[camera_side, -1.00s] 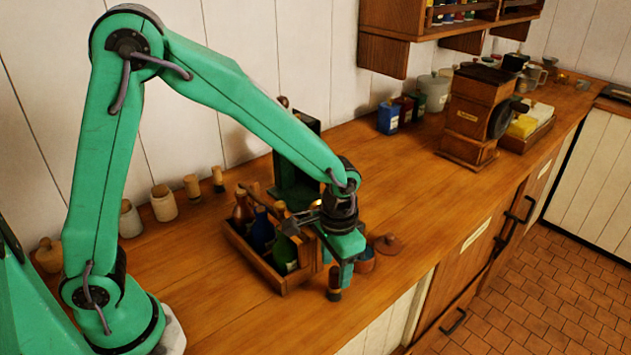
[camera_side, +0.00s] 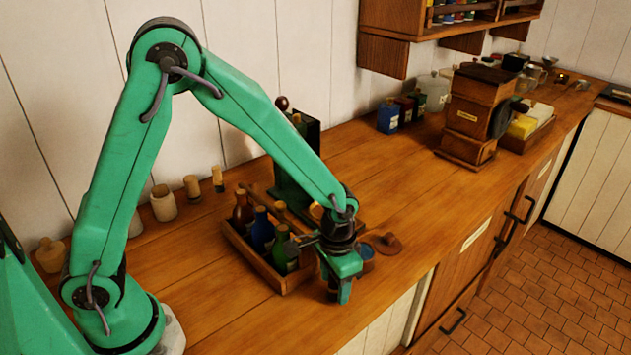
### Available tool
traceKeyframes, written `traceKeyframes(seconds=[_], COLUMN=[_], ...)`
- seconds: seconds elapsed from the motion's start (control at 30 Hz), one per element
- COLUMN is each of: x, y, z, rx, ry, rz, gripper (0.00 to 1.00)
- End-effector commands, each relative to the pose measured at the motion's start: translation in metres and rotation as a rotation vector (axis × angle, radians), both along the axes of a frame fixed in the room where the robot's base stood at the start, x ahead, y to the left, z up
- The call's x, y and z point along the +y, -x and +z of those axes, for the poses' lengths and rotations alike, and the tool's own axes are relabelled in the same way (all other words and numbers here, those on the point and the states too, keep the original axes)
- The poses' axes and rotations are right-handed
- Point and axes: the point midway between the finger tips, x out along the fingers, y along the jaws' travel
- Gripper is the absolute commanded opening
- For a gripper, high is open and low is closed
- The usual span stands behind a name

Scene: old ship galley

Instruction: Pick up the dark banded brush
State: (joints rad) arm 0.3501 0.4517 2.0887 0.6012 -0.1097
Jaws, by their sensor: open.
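My gripper (camera_side: 340,289) points down at the front edge of the wooden counter, just right of the bottle crate, with its jaws open. A small dark upright piece (camera_side: 332,284), which looks like the dark banded brush, shows only in part beside the fingers. The fingers hide most of it, and I cannot tell whether they touch it.
A wooden crate (camera_side: 240,246) with several bottles stands close to the left of my gripper. A small pot (camera_side: 367,257) and a brown lid (camera_side: 387,244) lie just right of it. A wooden grinder (camera_side: 468,118) stands farther back. The counter (camera_side: 400,190) between is clear.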

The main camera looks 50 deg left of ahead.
Motion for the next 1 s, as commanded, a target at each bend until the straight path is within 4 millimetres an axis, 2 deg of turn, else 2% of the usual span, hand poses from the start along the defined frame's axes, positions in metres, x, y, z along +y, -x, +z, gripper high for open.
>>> traceKeyframes(seconds=[0.1, 0.3, 0.37, 0.77, 1.0], x=[0.0, 0.0, 0.0, 0.0, 0.0], y=[0.0, 0.0, 0.0, 0.0, -0.001], z=[0.0, 0.0, 0.0, 0.004, 0.022], rx=[0.0, 0.0, 0.0, -0.001, -0.004], ry=[0.0, 0.0, 0.0, 0.0, 0.001], rz=[0.0, 0.0, 0.0, 0.0, 0.0], gripper=[0.52, 0.13, 0.03, 0.03, 0.03])
